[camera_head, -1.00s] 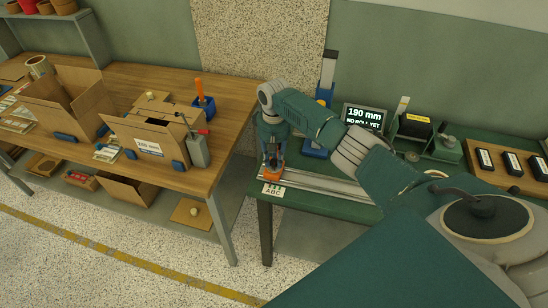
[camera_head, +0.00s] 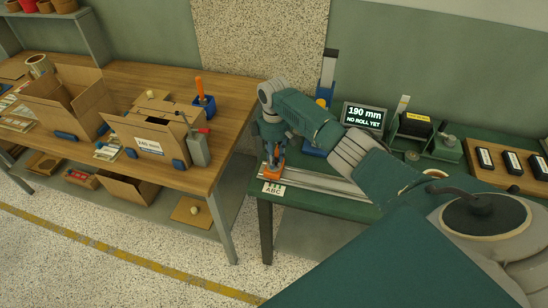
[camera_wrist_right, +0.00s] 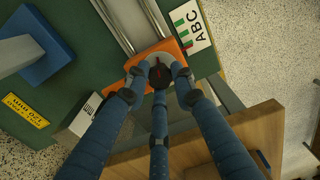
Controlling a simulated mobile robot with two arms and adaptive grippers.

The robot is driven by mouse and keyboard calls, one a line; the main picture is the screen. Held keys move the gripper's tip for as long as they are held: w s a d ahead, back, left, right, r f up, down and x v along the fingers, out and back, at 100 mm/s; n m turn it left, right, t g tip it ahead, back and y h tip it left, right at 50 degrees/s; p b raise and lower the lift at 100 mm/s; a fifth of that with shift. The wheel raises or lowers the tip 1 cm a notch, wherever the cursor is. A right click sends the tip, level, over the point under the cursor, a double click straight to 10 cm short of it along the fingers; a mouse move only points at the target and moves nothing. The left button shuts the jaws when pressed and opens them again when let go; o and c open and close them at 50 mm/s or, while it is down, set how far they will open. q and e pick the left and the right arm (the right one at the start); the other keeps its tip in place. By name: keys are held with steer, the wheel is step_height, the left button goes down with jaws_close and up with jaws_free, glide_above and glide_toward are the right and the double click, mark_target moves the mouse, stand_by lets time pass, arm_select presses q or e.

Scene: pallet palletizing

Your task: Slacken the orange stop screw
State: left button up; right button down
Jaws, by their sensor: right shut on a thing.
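The orange stop (camera_head: 273,173) sits at the front left end of the metal rail (camera_head: 318,182) on the green bench. It also shows in the right wrist view (camera_wrist_right: 172,45). Its screw has a dark round knob (camera_wrist_right: 160,76) with a red mark, seen in the right wrist view. My right gripper (camera_wrist_right: 158,80) points down over the stop, its blue fingers closed around the knob. In the head view the gripper (camera_head: 274,158) hides the knob. My left gripper is not in view.
A card marked ABC (camera_head: 273,189) lies beside the stop. A display (camera_head: 363,116) reads 190 mm, NO ROLL YET. A blue-based post (camera_head: 326,80) stands behind my right arm. A wooden table (camera_head: 228,105) with open cartons is at left, across a gap.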

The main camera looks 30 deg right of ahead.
steer(key=shift+n, duration=0.6)
steer(key=c, duration=1.5)
jaws_free()
steer(key=shift+o, duration=0.2)
step_height(320, 180, up, 12)
